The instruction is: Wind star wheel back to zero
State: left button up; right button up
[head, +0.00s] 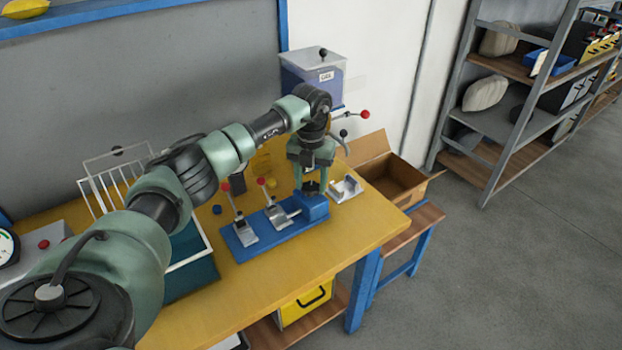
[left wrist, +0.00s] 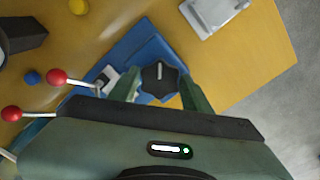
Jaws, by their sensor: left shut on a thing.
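The star wheel (left wrist: 160,77) is a black lobed knob with a white mark on its top, seen in the left wrist view. It sits at the right end of a blue base plate (head: 262,238) on the yellow bench. My left gripper (head: 312,187) points down over a blue block (head: 314,207) at that end. Its two fingers stand on either side of the wheel and are shut on it; they also show in the left wrist view (left wrist: 157,88). In the head view the fingers mostly hide the wheel. My right gripper is in neither view.
Red-knobbed toggle clamps (head: 275,212) stand on the plate left of the wheel. A grey-white fixture (head: 345,189) lies to the right. A cardboard box (head: 398,182) is beyond the bench's right end, and a white wire rack (head: 112,185) stands at the left. The bench's front right is clear.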

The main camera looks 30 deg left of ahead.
aim_at(311, 186)
pick_arm(q)
jog(key=n, duration=0.2)
jog(key=n+p, duration=0.1)
jog(key=n, duration=0.1)
jog(key=shift+a+r+n, duration=0.1)
jog(key=shift+r+n, duration=0.1)
jog(key=shift+n, duration=0.1)
jog(key=shift+w+n+p, duration=0.1)
jog(key=shift+n+p, duration=0.65)
jog(key=shift+n, duration=0.85)
jog(key=o, duration=1.4)
jog(key=shift+f, duration=0.1)
jog(key=shift+c, duration=0.2)
notch_tip(311, 186, up, 8)
jog(key=shift+f+b, duration=0.1)
jog(key=shift+b, duration=0.7)
